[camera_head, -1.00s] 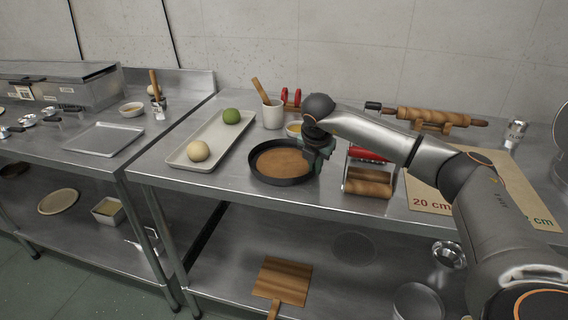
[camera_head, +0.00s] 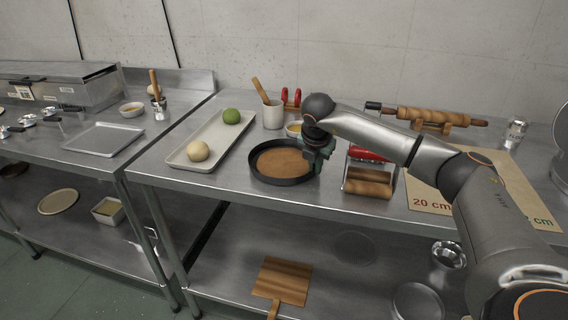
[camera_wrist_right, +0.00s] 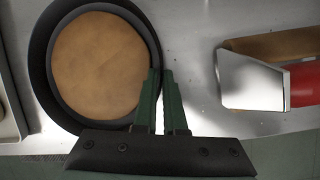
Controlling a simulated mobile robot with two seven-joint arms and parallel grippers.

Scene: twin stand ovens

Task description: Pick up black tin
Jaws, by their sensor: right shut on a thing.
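The black tin (camera_head: 283,180) is a round, shallow pan on the steel table, with a flat brown disc (camera_head: 281,162) inside it. It also shows in the right wrist view (camera_wrist_right: 40,62), at the left. My right gripper (camera_head: 319,163) is at the tin's right side. In the right wrist view its green fingers (camera_wrist_right: 159,98) are close together at the tin's right rim, shut on it. The rim between the fingers is mostly hidden. I cannot tell whether the tin is lifted. My left gripper is not in view.
Left of the tin is a tray (camera_head: 181,158) with a green ball and a pale ball. A red and wooden roller device (camera_head: 368,182) stands close on the right. Behind are a white cup (camera_head: 273,115) and a small bowl (camera_head: 294,129). Bare table lies in front.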

